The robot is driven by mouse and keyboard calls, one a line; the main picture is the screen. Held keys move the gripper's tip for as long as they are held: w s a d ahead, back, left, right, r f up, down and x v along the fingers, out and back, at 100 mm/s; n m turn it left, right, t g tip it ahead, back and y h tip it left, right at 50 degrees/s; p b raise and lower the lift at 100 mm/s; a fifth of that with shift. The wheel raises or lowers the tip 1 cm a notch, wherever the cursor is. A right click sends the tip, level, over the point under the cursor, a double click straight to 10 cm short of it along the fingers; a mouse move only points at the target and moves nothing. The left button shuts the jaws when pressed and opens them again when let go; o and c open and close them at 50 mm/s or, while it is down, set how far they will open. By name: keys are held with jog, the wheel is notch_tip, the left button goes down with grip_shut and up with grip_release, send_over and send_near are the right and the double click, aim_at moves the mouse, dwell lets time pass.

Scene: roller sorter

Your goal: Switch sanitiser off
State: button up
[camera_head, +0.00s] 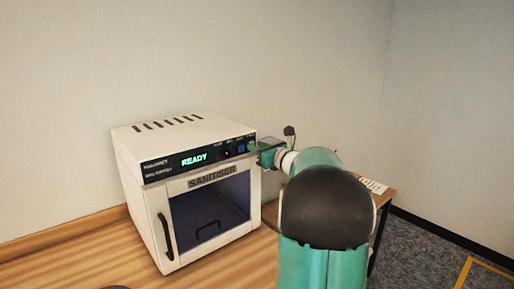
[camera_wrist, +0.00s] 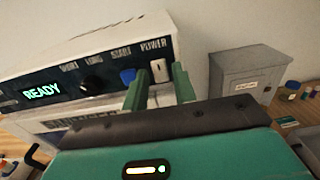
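The sanitiser (camera_head: 150,140) is a white box on a wooden top, with a dark glass door that appears closed. Its display (camera_head: 194,159) glows READY in green, also in the wrist view (camera_wrist: 42,92). In the wrist view the panel has a dark knob (camera_wrist: 91,86), a blue START button (camera_wrist: 127,76) and a white POWER switch (camera_wrist: 160,71) at the right end. My gripper (camera_wrist: 160,78) is open, its two green fingers apart, with the POWER switch showing between them. Whether they touch the panel I cannot tell. In the head view my gripper (camera_head: 256,149) is at the panel's right end.
A grey cabinet (camera_wrist: 245,78) with a label stands right of the sanitiser in the wrist view, with small bottles (camera_wrist: 293,87) beside it. The wooden top (camera_head: 100,256) is mostly clear left of the sanitiser. A wall is close behind.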

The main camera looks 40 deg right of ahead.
jog(key=shift+w, duration=0.45)
grip_shut()
